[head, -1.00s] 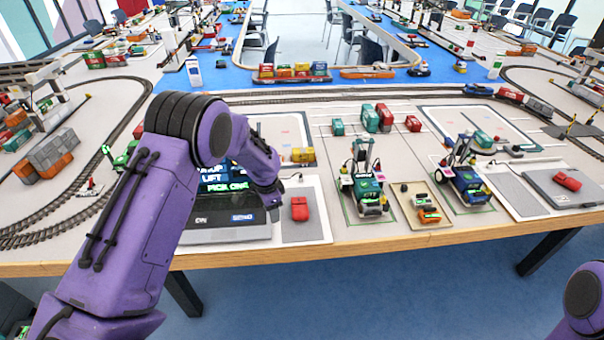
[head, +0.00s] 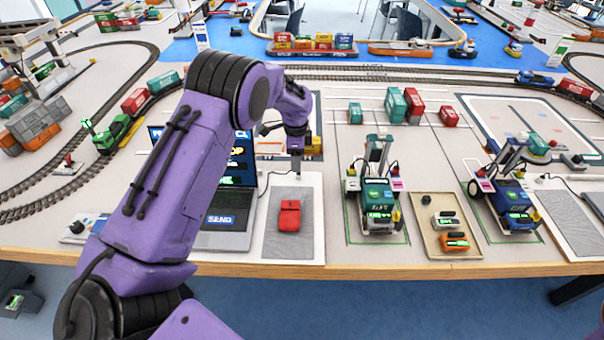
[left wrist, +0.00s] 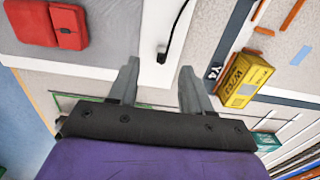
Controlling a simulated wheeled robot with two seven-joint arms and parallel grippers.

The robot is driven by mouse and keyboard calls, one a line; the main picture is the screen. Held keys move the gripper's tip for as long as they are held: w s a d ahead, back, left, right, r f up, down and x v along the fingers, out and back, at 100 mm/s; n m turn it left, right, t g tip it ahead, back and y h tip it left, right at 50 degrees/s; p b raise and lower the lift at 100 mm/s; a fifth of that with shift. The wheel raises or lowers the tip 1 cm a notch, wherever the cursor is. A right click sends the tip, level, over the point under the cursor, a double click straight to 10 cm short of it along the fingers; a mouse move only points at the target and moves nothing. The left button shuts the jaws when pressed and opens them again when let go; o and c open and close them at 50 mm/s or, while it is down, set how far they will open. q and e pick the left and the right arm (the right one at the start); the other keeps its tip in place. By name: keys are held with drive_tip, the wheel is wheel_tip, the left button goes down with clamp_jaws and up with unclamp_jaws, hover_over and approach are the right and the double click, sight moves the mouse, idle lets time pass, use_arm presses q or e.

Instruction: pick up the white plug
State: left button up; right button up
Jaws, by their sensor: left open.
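My left gripper (head: 296,168) points down above the far end of a white board with a grey pad (head: 269,235). In the left wrist view the fingers of the left gripper (left wrist: 158,68) are open with nothing between them. A black cable ends in a small plug (left wrist: 161,54) just beyond the fingertips, roughly in line with the gap. Its body looks dark, with a pale bit at the end; I cannot tell its full colour. In the head view the gripper hides this plug. My right gripper is not in view.
A red block-like object (head: 289,216) lies on the grey pad, and it shows in the left wrist view (left wrist: 45,23). An open laptop (head: 222,215) stands left. A yellow box (left wrist: 244,80) is near the right finger. A green vehicle (head: 378,205) and a tray (head: 428,240) are right.

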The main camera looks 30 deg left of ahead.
sight(299, 175)
use_arm(q)
wheel_tip(299, 175, down, 2)
drive_tip(key=shift+s+f+p, duration=0.1)
drive_tip(key=shift+s+p, duration=0.05)
drive_tip(key=shift+p, duration=0.45)
drive_tip(key=f, duration=0.2)
drive_tip(key=w+f, duration=0.1)
drive_tip(key=f, duration=0.1)
drive_tip(key=shift+w+d+f+p, duration=0.1)
drive_tip(key=shift+w+d+p, duration=0.05)
drive_tip(key=shift+p, duration=0.2)
drive_tip(key=shift+s+r, duration=0.2)
drive_tip(key=shift+s, duration=0.05)
clamp_jaws()
